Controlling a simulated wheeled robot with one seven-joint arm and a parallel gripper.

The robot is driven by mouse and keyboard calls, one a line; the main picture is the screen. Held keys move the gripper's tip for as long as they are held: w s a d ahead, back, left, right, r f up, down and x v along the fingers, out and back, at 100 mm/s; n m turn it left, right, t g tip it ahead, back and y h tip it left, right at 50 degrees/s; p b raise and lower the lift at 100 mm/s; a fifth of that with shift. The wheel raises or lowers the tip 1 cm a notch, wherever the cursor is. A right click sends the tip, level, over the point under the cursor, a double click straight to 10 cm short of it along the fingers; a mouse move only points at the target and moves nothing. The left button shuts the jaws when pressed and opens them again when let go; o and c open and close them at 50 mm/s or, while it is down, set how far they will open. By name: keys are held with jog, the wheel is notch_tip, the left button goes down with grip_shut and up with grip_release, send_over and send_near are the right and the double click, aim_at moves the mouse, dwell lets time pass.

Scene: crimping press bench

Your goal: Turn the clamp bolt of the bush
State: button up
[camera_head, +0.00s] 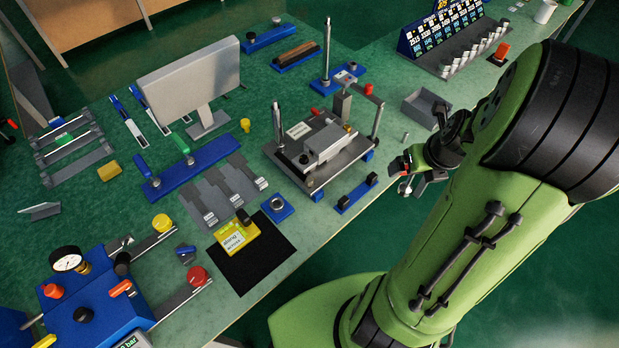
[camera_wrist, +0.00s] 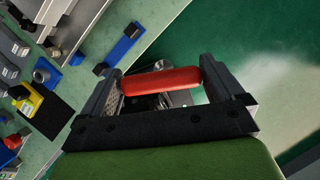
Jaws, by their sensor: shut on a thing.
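My gripper (camera_head: 407,172) is at the right, by the front edge of the bench, apart from the press fixture. In the wrist view my gripper (camera_wrist: 163,82) is shut on a red-handled tool (camera_wrist: 160,80), its handle lying across between the two fingers. A grey metal part shows below the handle, and its working end is mostly hidden. A blue block with a metal ring (camera_head: 278,206), perhaps the bush, sits on the bench left of my gripper; the ring also shows in the wrist view (camera_wrist: 44,74). I cannot make out a clamp bolt.
The press fixture (camera_head: 325,150) with upright posts stands left of my gripper. A blue rail with black knobs (camera_head: 356,194) lies near the front edge. A grey open tray (camera_head: 426,108) is behind. A black mat (camera_head: 250,272) lies front left. Green floor is beyond the bench edge.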

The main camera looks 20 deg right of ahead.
jog(key=w+a+n+y, duration=0.1)
jog(key=w+a+n, duration=0.1)
jog(key=a, duration=0.5)
jog(key=w+a+n, duration=0.2)
jog(key=w+a, duration=0.3)
jog(key=a, duration=0.1)
jog(key=w+a+n+y+p, duration=0.1)
jog(key=w+a+n, duration=0.2)
jog(key=a, duration=0.4)
jog(key=shift+w+a+y, duration=0.3)
jog(key=shift+w, duration=0.4)
dwell(4.2)
jog(key=shift+f, duration=0.15)
dwell(0.4)
jog(key=shift+f+b, duration=0.3)
jog(key=shift+f, duration=0.05)
jog(key=shift+f+b, duration=0.35)
jog(key=shift+f, duration=0.1)
